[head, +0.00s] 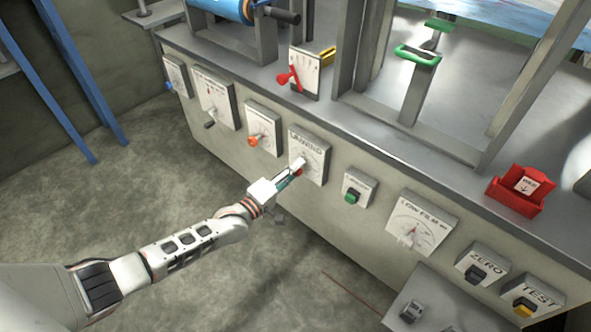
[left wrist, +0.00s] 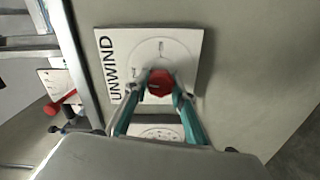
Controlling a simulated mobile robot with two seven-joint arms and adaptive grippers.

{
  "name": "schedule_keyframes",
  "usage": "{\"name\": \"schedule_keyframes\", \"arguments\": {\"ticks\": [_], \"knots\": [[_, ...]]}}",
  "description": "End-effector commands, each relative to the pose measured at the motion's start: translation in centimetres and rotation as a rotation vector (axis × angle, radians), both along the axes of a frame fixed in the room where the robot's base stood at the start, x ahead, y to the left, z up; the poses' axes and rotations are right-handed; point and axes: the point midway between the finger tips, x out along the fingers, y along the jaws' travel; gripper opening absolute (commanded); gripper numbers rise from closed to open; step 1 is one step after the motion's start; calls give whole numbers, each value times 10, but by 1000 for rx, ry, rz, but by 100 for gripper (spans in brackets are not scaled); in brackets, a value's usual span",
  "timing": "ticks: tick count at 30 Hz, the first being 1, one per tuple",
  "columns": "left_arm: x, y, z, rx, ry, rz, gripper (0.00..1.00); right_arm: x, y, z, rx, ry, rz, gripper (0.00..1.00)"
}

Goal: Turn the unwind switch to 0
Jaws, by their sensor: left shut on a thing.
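The unwind switch is a red knob (left wrist: 160,82) on a white plate marked UNWIND (left wrist: 186,48), seen close in the left wrist view. In the head view the unwind plate (head: 316,160) is on the front of the grey machine, and a bit of the red knob shows at my fingertips. My left gripper (head: 296,172) is shut on the knob, with its teal fingers on either side of it in the left wrist view (left wrist: 160,92). The fingers hide part of the dial marks, so I cannot tell which mark the knob points to. My right gripper is not in view.
An orange-knobbed dial plate (head: 262,128) is left of the unwind plate. A green button box (head: 356,190) and a gauge (head: 418,222) are to its right. A red lever (head: 288,79) stands above on the machine top. The floor (head: 180,180) at left is clear.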

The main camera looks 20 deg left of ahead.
Motion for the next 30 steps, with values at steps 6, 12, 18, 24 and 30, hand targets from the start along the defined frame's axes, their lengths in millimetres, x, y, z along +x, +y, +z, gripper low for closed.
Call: {"name": "schedule_keyframes", "arguments": {"ticks": [6, 12, 18, 24, 30], "knots": [[-1, 0, -3, -115, 45, -1, 3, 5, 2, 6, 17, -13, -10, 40], [-1, -1, -3, -177, 68, -1, 3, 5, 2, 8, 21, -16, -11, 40], [-1, -1, -3, -200, 75, -2, 3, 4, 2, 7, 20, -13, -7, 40], [-1, -1, -2, -203, 76, -2, 3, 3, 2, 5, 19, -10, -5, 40], [-1, -1, -2, -203, 76, -2, 33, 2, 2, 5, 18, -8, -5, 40]]}}
